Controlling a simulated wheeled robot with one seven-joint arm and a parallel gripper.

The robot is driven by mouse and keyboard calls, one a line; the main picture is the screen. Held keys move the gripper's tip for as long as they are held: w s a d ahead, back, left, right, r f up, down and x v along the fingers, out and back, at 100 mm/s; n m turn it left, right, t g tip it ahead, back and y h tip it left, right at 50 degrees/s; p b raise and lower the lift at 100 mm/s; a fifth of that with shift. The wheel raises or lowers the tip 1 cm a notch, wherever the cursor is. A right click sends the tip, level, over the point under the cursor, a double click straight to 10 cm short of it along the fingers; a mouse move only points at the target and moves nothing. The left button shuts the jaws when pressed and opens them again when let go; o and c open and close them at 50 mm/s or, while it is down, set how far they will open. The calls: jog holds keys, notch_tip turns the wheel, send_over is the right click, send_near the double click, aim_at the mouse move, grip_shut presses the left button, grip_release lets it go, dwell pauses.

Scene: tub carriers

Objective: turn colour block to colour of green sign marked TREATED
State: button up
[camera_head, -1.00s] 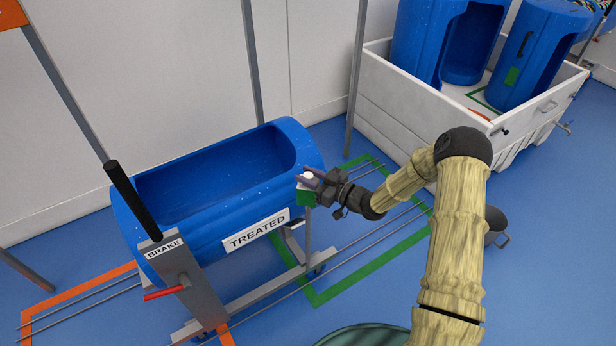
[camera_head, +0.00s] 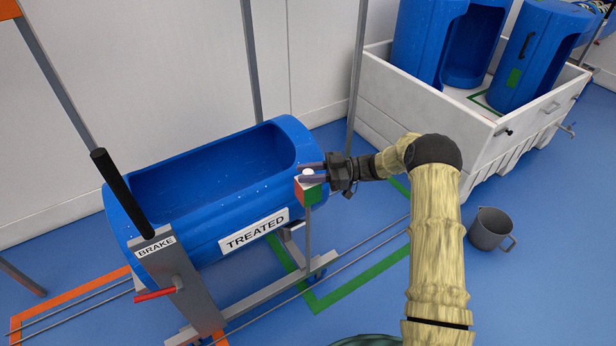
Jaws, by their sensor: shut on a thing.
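The colour block (camera_head: 312,194) sits on top of a thin upright post beside the right end of the blue tub (camera_head: 200,228). It shows a red-orange face on the left and a green face on the right, with a corner towards me. A white knob (camera_head: 308,172) is on its top. My gripper (camera_head: 311,173) reaches in from the right and is shut on this knob, one finger on each side. A white plate marked TREATED (camera_head: 254,232) is on the tub's front. No green sign with that word is in view.
The tub's carrier has a black handle (camera_head: 122,192), a BRAKE plate (camera_head: 154,247) and a red lever (camera_head: 155,295). Green floor lines (camera_head: 345,291) lie at right, orange ones at left.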

jog(key=shift+n+g, duration=0.3)
jog(key=shift+g, duration=0.2)
jog(key=o, duration=0.9)
jog(key=shift+d, duration=0.1)
jog(key=shift+w+d, duration=0.1)
jog(key=v, duration=1.7)
jog(key=shift+b, duration=0.3)
jog(key=shift+d+r, duration=0.1)
jog(key=shift+r, duration=0.05)
